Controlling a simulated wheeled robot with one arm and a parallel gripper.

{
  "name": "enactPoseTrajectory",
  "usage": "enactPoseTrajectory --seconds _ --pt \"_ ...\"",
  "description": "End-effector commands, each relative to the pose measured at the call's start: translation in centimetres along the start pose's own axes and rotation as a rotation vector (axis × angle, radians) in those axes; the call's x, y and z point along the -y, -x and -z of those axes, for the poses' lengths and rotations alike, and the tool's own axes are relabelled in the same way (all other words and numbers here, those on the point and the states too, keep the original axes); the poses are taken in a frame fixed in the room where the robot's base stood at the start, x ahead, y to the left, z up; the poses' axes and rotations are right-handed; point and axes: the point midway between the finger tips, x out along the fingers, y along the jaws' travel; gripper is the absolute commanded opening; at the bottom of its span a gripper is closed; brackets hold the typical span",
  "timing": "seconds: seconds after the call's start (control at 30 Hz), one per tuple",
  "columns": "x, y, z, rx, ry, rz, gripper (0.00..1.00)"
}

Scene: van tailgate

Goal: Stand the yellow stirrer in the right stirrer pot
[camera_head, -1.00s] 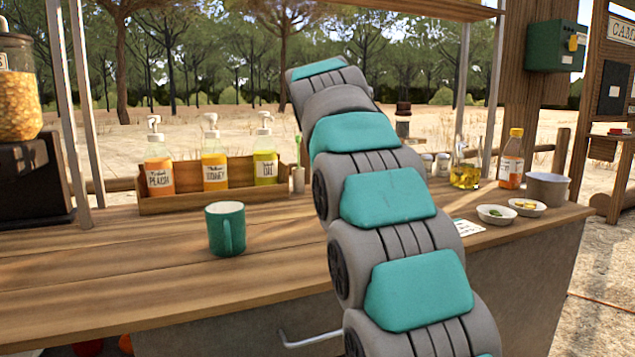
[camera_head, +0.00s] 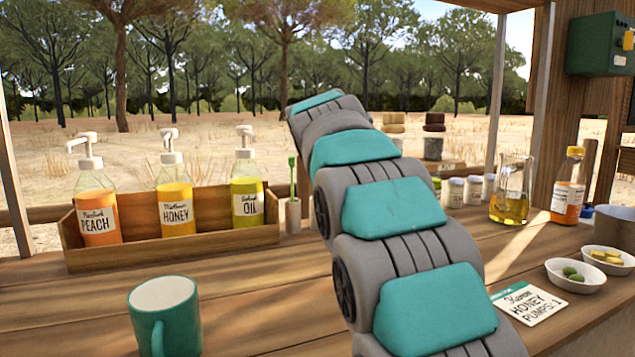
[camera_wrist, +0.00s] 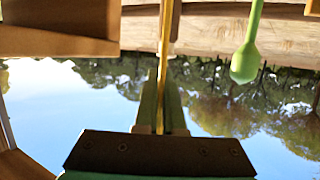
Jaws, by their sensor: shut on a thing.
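In the wrist view my gripper (camera_wrist: 161,88) is shut on a thin yellow stick, the yellow stirrer (camera_wrist: 165,35), which runs up between the fingers to the top edge. Its far end is out of view. A green stirrer (camera_wrist: 245,62) with a rounded head shows to its right, apart from it. In the head view the green stirrer (camera_head: 292,175) stands in a small pale pot (camera_head: 293,215) beside the bottle box. My arm covers the middle of that view. My gripper, the yellow stirrer and any other stirrer pot are not visible there.
A wooden box (camera_head: 150,251) holds peach, honey and oil pump bottles. A teal mug (camera_head: 165,315) stands in front. On the right are a honey card (camera_head: 530,304), two small bowls (camera_head: 575,277), a glass jug (camera_head: 511,190) and jars. The counter between mug and box is clear.

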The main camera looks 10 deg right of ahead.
Motion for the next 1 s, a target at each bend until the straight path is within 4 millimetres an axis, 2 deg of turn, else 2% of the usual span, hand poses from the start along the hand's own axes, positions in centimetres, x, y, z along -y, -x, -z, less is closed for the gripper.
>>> enactPoseTrajectory --seconds 0.1,0.5,0.7,1.0 --pt "-0.1 -0.4 -1.6 0.004 0.001 -0.002 0.0" --pt "-0.1 -1.1 -3.8 0.001 -0.002 0.0 0.0" --pt "-0.1 -1.9 -6.1 0.004 0.002 -0.002 0.0" --pt "0.0 -2.0 -6.5 -0.001 -0.002 0.001 0.0"
